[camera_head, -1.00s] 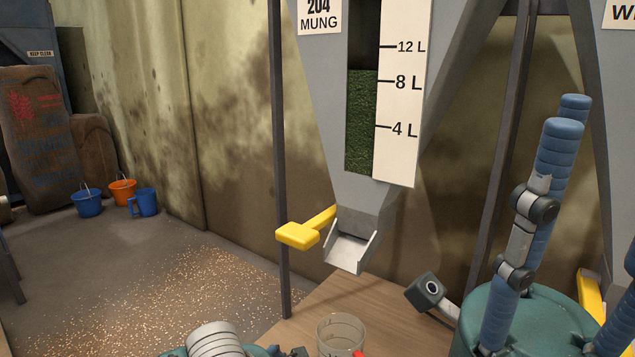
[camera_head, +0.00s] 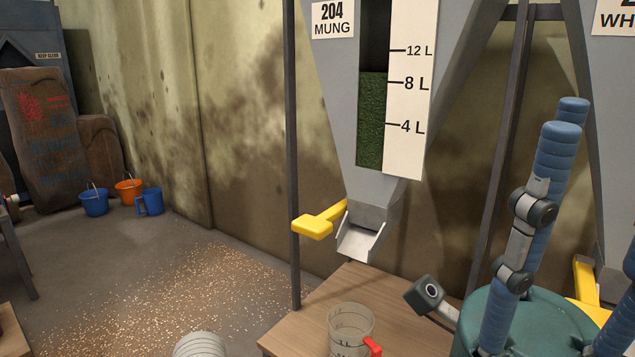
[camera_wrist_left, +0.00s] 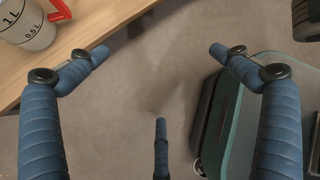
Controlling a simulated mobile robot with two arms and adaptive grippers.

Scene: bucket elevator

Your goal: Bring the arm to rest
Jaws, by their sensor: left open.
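In the left wrist view, my left gripper (camera_wrist_left: 160,75) has its blue fingers spread wide. It is empty, with bare floor between and beyond the fingertips. In the head view its fingers are out of frame; only a pale ribbed piece of my left arm (camera_head: 200,346) shows at the bottom edge. My right gripper (camera_head: 566,118) stands at the right with its blue fingers pointing up from a teal body. One finger is cut off by the frame edge, so its opening is unclear.
A clear measuring jug (camera_head: 349,328) with a red handle stands on the wooden table (camera_head: 300,333). Above it is the mung hopper's spout (camera_head: 361,240) with a yellow lever (camera_head: 313,226). Buckets (camera_head: 94,203) and sacks (camera_head: 42,140) stand at the back left. Grain is scattered on the floor.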

